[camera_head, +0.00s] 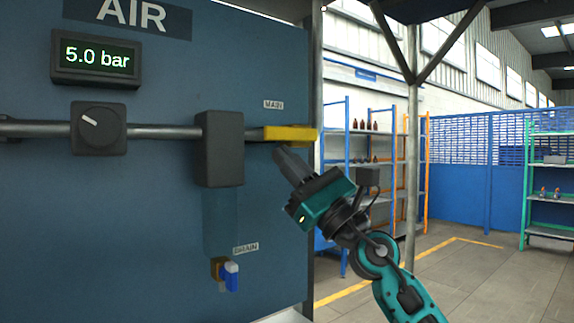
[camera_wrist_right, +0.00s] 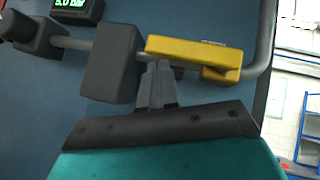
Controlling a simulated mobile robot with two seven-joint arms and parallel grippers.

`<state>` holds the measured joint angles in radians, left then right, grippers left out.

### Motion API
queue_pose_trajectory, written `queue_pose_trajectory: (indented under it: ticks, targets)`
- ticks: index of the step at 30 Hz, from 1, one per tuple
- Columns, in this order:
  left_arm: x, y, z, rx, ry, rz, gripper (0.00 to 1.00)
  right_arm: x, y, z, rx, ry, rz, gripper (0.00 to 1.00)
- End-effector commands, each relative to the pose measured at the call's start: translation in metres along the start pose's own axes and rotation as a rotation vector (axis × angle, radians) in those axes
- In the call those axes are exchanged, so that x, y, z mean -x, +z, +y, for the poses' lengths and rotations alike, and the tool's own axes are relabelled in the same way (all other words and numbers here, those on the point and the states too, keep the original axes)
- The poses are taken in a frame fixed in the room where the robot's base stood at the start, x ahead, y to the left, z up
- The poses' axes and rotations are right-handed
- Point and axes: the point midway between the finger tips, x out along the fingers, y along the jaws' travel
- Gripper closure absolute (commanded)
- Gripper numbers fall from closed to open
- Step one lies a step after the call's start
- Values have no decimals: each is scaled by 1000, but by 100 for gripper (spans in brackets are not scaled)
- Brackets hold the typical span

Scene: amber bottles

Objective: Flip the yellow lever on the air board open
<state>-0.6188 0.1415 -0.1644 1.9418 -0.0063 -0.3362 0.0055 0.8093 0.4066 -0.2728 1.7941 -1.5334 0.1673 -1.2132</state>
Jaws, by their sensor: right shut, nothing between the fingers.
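The yellow lever (camera_head: 288,133) labelled MAIN sticks out to the right from a dark valve block (camera_head: 220,150) on the blue air board (camera_head: 150,200). It lies along the line of the grey pipe. My right gripper (camera_head: 281,154) is shut and empty, its fingertips just below the lever. In the right wrist view the lever (camera_wrist_right: 195,52) spans above the shut fingertips (camera_wrist_right: 157,68), which are close under its left part; I cannot tell whether they touch it. My left gripper is not in view.
A display (camera_head: 97,58) reads 5.0 bar. A dark knob box (camera_head: 99,128) sits on the pipe at left. A blue drain valve (camera_head: 231,276) is low on the board. Shelves (camera_head: 360,160) stand behind at right, with open floor (camera_head: 450,280) before them.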

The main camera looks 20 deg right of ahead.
Motion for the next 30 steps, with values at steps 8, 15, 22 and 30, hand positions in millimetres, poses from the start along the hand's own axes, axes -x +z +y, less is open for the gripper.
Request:
queue_pose_trajectory:
  ticks: [8, 15, 22, 30]
  targets:
    - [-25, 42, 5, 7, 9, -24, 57, 35, -29, 4, -1, -1, 4, 100]
    - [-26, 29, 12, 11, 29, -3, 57, 88, -24, 18, -2, 0, 8, 100]
    - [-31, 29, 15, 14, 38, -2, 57, 119, -21, 26, -3, 0, 7, 100]
    - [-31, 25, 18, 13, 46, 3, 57, 125, -19, 27, -2, 0, 5, 100]
